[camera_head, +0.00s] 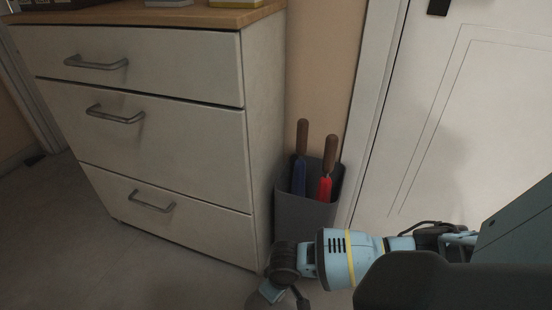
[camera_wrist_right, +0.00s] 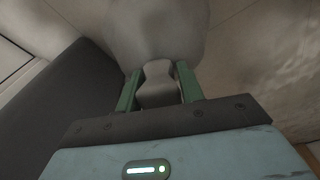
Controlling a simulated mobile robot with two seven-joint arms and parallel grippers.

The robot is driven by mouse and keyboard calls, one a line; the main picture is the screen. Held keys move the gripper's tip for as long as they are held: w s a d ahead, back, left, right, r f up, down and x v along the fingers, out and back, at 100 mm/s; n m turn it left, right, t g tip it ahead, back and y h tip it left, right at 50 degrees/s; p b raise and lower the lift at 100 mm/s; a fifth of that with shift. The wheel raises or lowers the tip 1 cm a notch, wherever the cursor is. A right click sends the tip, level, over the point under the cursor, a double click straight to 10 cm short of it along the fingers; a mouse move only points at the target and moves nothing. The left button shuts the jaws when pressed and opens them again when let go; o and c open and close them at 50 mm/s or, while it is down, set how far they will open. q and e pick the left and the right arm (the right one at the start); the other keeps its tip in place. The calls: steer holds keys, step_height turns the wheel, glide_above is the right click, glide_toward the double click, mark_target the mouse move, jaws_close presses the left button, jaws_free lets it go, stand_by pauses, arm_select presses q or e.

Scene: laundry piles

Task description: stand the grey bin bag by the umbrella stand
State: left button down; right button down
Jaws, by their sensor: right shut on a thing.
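The grey bin bag (camera_wrist_right: 155,32) fills the top middle of the right wrist view. Its narrow neck (camera_wrist_right: 158,88) is between the two green fingers of my right gripper (camera_wrist_right: 158,80), which is shut on it. In the head view my right gripper (camera_head: 272,291) is low at the bottom edge, in front of the umbrella stand, and the bag is mostly hidden or cut off there. The dark grey umbrella stand (camera_head: 302,213) stands between the drawer unit and the door, holding a blue umbrella (camera_head: 299,175) and a red umbrella (camera_head: 325,188) with brown handles. My left gripper is not in view.
A white drawer unit (camera_head: 160,130) with a wooden top stands left of the umbrella stand. A white door (camera_head: 450,120) is at the right. The floor (camera_head: 60,230) left of and in front of the drawers is clear.

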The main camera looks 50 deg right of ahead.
steer(key=shift+w+r, duration=0.1)
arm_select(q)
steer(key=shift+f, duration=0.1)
arm_select(e)
steer(key=c, duration=0.9)
jaws_free()
steer(key=shift+f, duration=0.25)
arm_select(q)
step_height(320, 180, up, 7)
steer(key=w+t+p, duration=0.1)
steer(key=p, duration=0.5)
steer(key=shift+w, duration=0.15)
arm_select(e)
steer(key=r, duration=0.4)
steer(key=s+r, duration=0.1)
steer(key=r, duration=0.7)
steer(key=shift+s+r, duration=0.1)
steer(key=shift+s, duration=0.25)
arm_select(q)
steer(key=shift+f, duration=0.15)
